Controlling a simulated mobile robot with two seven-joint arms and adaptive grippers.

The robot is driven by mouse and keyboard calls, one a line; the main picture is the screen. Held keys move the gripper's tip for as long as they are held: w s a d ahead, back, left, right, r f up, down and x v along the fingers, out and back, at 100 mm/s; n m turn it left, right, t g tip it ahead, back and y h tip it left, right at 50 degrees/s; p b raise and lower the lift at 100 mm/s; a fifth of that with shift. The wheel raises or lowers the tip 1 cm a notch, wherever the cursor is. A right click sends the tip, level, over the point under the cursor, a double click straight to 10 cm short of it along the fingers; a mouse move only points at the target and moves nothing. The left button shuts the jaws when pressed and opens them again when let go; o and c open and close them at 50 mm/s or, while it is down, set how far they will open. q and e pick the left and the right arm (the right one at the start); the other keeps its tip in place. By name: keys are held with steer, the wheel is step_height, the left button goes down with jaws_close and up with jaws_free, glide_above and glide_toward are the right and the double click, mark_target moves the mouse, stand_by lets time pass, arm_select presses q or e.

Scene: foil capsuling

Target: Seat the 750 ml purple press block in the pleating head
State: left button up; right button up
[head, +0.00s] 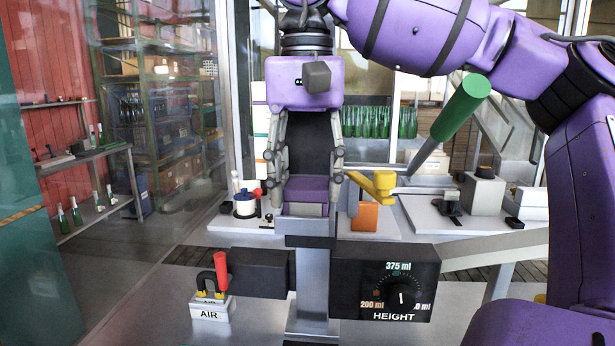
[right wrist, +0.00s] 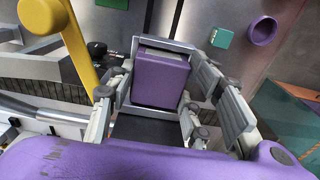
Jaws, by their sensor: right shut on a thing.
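The purple press block (head: 306,190) is between the fingers of my right gripper (head: 308,178), which is shut on it. The gripper comes down from above, one finger on each side. The block also shows in the right wrist view (right wrist: 160,78), with a grey metal rim along its far edge. In the head view the block is at the grey metal holder of the pleating head (head: 303,211), on top of the post. Its lower part is hidden by the holder's front, and I cannot tell whether it is fully down. My left gripper is not in view.
A yellow handle (head: 381,183) and an orange block (head: 364,217) are just right of the head. A green-gripped lever (head: 461,106) slants up behind. Below are the HEIGHT dial (head: 402,290) and the red AIR lever (head: 221,269). A teal block (right wrist: 222,38) and purple ring (right wrist: 263,30) lie beyond.

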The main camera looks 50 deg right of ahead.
mark_target(306, 185)
steer(key=o, duration=0.8)
steer(key=shift+f, duration=0.15)
steer(key=shift+c, duration=0.2)
steer(key=o, duration=0.4)
steer(key=shift+o, duration=0.2)
step_height(306, 185, up, 12)
steer(key=shift+r, duration=0.25)
steer(key=shift+a+f, duration=0.1)
